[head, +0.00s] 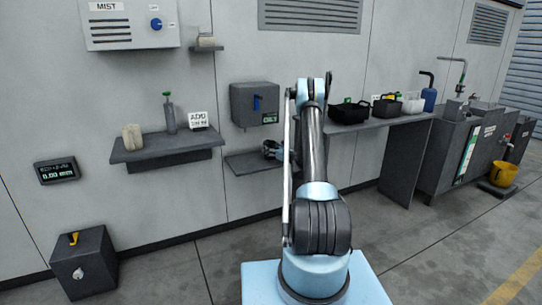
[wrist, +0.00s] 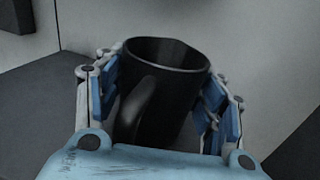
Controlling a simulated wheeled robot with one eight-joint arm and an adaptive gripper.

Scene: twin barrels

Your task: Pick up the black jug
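The black jug (wrist: 175,95) stands upright in the middle of the wrist view, with its open rim up and its handle toward the camera. My gripper (wrist: 162,92) has one blue-padded finger on each side of the jug. The pads lie very close to its walls; I cannot tell whether both touch and grip it. The jug's lower part is hidden behind my gripper's body. In the head view, my gripper (head: 273,150) is low by the wall shelf under the oil box, partly hidden by my arm, and the jug is not clearly visible there.
The dark shelf (head: 247,165) sits under the oil box (head: 255,104). Another shelf (head: 165,149) to the left bears a beige cup, a bottle and a sign. A bench (head: 405,128) with baskets stands right. A yellow bucket (head: 503,174) is far right.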

